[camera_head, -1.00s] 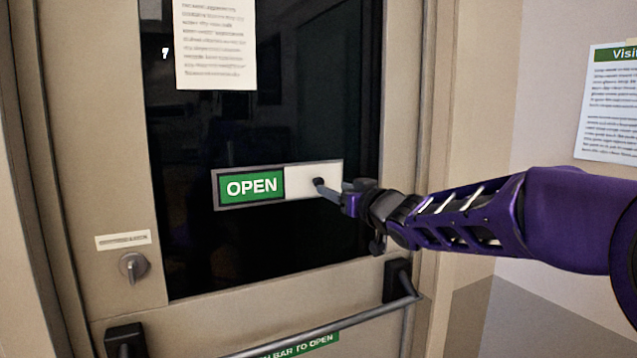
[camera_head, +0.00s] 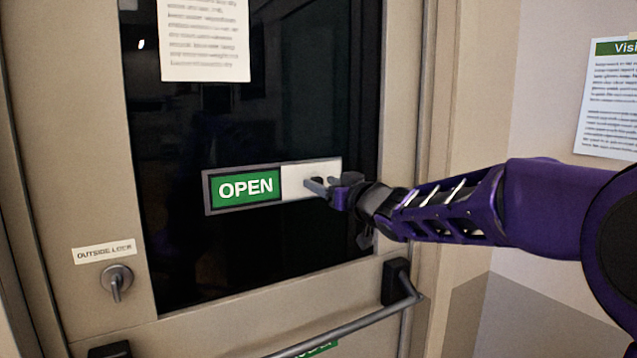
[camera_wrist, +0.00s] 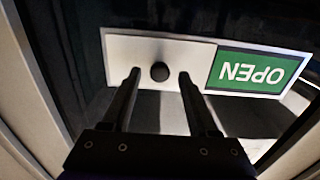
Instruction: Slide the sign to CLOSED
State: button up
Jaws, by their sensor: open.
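The sliding sign (camera_head: 300,177) is mounted on the dark door window. Its green OPEN panel (camera_head: 246,187) shows at the left and a plain white cover fills the right part. The sign also appears in the wrist view (camera_wrist: 125,47), where OPEN reads upside down. A round dark knob (camera_wrist: 160,71) stands on the white cover. My gripper (camera_wrist: 158,76) is open, with one finger on either side of the knob and a gap to each. In the head view my gripper (camera_head: 318,187) is at the white part and hides most of the knob.
The door has a push bar (camera_head: 350,325) below the window and a lock (camera_head: 117,282) at lower left. A paper notice (camera_head: 204,40) hangs on the glass above the sign. Another notice (camera_head: 608,100) is on the right wall.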

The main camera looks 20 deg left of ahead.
jog(key=shift+w+a, duration=0.1)
dwell(0.3)
grip_shut()
dwell(1.3)
